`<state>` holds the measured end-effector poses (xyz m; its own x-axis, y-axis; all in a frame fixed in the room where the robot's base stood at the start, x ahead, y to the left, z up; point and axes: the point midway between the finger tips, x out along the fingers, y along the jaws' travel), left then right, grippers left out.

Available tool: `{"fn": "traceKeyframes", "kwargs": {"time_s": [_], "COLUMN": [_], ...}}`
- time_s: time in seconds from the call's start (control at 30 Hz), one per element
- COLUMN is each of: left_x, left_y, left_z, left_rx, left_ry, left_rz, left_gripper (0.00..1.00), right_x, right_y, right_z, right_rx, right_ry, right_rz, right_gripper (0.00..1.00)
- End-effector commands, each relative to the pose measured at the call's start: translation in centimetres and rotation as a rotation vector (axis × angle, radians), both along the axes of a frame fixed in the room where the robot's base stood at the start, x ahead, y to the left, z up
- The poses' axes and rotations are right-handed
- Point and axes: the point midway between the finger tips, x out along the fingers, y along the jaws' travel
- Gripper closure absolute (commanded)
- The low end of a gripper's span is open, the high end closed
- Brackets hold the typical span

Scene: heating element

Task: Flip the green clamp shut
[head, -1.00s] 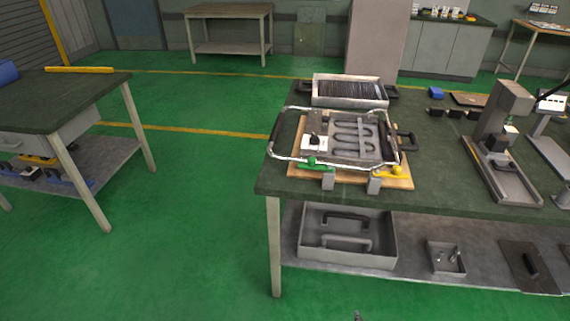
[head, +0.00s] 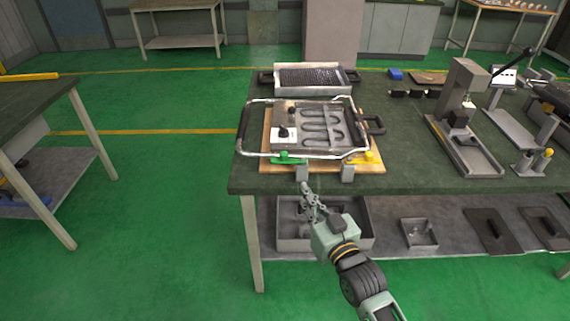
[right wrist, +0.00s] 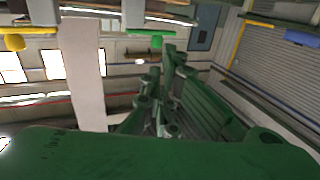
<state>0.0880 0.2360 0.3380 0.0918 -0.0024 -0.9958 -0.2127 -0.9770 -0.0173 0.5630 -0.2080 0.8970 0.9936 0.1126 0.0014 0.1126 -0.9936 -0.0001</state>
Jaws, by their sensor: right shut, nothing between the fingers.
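The green clamp (head: 286,157) is at the front left edge of the wooden board (head: 377,166) on the table, by the metal frame's front rail. Its green tip also shows in the right wrist view (right wrist: 157,41). A yellow clamp (head: 369,157) is at the board's front right. The heating element (head: 321,125) lies inside the wire frame (head: 243,127) on the board. My right gripper (head: 306,187) is shut and empty, just in front of the table edge, below and slightly right of the green clamp, apart from it. My left gripper is not in view.
A grey tray (head: 349,75) stands behind the board. A press (head: 463,115) stands to the right. The shelf below holds an open grey bin (head: 371,225) and a small box (head: 418,233).

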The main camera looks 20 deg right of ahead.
Motion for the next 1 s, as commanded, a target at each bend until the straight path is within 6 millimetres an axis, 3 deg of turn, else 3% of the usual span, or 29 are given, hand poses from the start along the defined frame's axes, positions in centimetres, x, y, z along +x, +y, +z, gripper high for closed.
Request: {"fn": "traceKeyframes", "kwargs": {"time_s": [0.23, 0.7, 1.0], "left_x": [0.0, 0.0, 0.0], "left_y": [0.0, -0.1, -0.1], "left_z": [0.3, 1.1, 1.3], "left_rx": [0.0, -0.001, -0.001], "left_ry": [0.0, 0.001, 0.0], "left_rz": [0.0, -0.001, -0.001], "left_gripper": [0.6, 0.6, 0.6], "right_x": [2.3, 11.7, 13.8], "right_y": [0.3, 1.4, 1.6], "right_z": [0.1, 0.1, 0.0], "right_rx": [0.0, 0.0, 0.001], "right_ry": [-0.001, 0.0, 0.001], "right_rz": [0.0, 0.0, 0.001], "right_gripper": [1.0, 1.0, 1.0]}}
